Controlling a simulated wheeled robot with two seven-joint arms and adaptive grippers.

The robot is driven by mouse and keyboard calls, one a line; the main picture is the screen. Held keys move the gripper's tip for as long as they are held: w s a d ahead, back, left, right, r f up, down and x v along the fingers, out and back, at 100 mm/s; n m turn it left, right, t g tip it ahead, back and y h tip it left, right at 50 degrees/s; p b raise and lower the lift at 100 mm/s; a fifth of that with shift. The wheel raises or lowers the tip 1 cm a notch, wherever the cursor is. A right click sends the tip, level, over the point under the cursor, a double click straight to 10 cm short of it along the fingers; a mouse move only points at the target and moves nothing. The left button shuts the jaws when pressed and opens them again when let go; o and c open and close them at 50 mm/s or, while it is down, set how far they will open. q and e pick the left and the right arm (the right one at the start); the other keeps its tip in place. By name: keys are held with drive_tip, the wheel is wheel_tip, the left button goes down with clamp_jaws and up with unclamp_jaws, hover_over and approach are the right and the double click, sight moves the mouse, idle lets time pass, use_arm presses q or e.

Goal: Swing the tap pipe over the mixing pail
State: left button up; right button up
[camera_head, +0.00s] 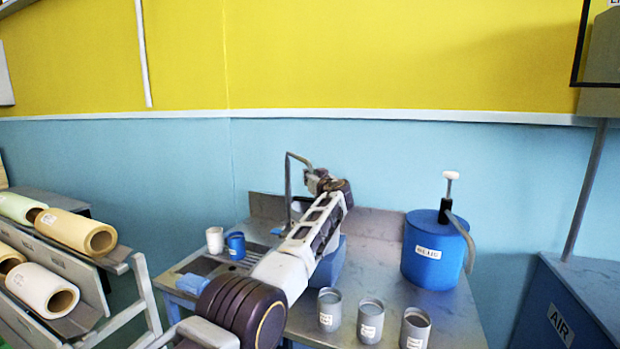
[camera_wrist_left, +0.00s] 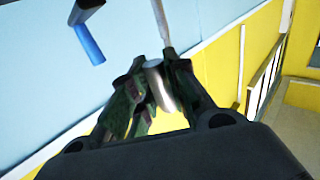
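The tap pipe (camera_head: 288,185) is a grey pipe rising from the back of the steel bench, with its bent top reaching right to my left gripper (camera_head: 318,181). In the left wrist view, the rounded grey pipe end (camera_wrist_left: 161,87) sits between the fingers of my left gripper (camera_wrist_left: 158,82), which appear to press it from both sides. No vessel is clearly marked as the mixing pail. A blue body (camera_head: 328,264) behind my left arm is partly hidden, so I cannot tell what it is. My right gripper is not in view.
A white cup (camera_head: 214,240) and a small blue cup (camera_head: 236,246) stand by the grate at left. Several grey labelled cups (camera_head: 370,321) line the bench front. A blue drum with a pump (camera_head: 433,252) stands right. Paper rolls (camera_head: 78,231) lie on a rack at left.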

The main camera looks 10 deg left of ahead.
use_arm(q)
drive_tip(key=o, duration=0.5)
drive_tip(key=shift+w+d, duration=0.2)
drive_tip(key=shift+d, duration=0.05)
drive_tip(key=shift+s+a, duration=0.1)
drive_tip(key=shift+s+d, duration=0.2)
drive_tip(key=shift+s+d+f, duration=0.1)
drive_tip(key=shift+s+d, duration=0.15)
drive_tip(key=shift+s, duration=0.05)
drive_tip(key=v, duration=0.6)
drive_tip(key=shift+s, duration=0.15)
idle(0.5)
